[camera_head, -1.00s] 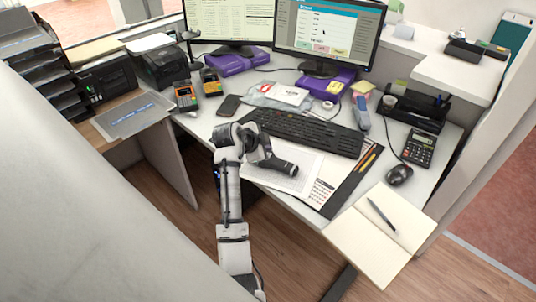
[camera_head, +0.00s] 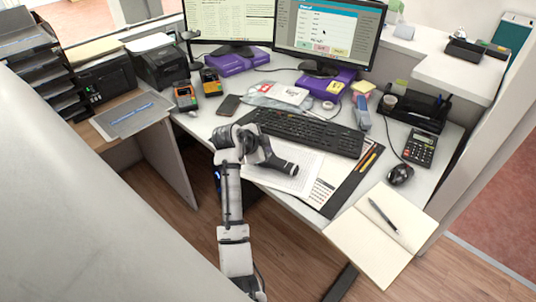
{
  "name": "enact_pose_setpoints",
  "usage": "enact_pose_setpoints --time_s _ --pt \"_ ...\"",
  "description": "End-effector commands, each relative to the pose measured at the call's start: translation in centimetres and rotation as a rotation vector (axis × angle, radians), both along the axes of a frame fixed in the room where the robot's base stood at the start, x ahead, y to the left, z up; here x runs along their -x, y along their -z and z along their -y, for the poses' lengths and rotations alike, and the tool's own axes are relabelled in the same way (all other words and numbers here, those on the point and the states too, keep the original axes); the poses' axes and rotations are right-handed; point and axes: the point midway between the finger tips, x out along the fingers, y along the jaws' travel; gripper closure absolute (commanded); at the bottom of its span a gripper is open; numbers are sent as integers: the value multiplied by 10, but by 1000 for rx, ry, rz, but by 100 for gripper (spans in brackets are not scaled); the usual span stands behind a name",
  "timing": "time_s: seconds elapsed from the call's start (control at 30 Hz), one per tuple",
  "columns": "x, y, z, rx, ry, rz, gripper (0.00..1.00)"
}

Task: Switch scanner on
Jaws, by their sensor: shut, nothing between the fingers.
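My gripper (camera_head: 291,169) is shut and empty, at the end of my folded arm. It hangs over the white paper sheet on the desk, front of the keyboard, pointing right. I cannot tell for certain which device is the scanner. A black device with a small green light (camera_head: 89,91) stands at the far left, beside a flat grey panel (camera_head: 132,114) with a blue strip. A dark handheld device on a stand (camera_head: 190,39) is by the left monitor. My gripper is well to the right of these and touches none of them.
A keyboard (camera_head: 307,131) lies behind my gripper. A calculator (camera_head: 419,148), mouse (camera_head: 400,174) and open notebook (camera_head: 380,236) are at right.

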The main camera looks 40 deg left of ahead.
Motion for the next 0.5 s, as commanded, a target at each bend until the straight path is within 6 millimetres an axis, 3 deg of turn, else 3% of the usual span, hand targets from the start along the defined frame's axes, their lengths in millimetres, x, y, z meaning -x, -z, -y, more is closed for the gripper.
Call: enact_pose_setpoints --time_s 0.5 --pt "0 6 0 1 -1 0 100"
